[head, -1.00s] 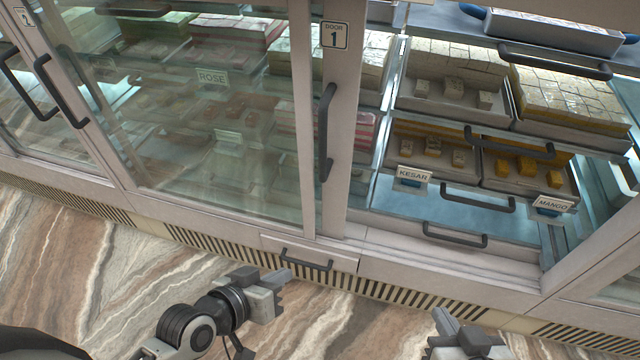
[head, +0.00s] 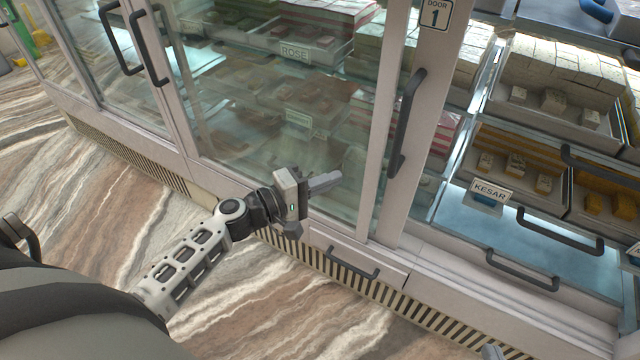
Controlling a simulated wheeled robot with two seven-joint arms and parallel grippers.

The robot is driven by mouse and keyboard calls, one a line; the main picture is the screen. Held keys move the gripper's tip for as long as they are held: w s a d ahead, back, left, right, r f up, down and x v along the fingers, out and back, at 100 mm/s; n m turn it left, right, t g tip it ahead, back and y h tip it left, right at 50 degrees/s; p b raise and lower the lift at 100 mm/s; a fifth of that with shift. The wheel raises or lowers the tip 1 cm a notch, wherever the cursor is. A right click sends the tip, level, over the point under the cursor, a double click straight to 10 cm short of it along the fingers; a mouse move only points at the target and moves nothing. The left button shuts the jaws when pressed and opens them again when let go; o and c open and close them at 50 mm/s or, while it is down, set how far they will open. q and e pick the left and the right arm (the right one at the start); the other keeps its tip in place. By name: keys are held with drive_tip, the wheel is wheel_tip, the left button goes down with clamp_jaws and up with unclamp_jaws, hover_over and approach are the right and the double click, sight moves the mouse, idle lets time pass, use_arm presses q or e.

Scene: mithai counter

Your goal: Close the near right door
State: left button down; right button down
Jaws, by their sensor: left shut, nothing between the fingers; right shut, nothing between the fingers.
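The sliding glass door marked "DOOR 1" (head: 426,110) stands slid to the left, with a dark vertical handle (head: 405,123) on its pale right-hand frame. To its right the case is open, showing trays of sweets. My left gripper (head: 328,182) is shut and empty, in front of the glass, left of the handle and lower, apart from it.
A low drawer handle (head: 345,264) juts out below the door. Two more door handles (head: 148,48) are at the upper left. Marble floor (head: 260,310) lies in front.

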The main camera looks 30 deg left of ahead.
use_arm(q)
drive_tip(key=w+d+p, duration=0.1)
drive_tip(key=w+d, duration=0.4)
drive_tip(key=d, duration=0.1)
drive_tip(key=shift+w+d+f, duration=0.15)
drive_tip(key=shift+d, duration=0.2)
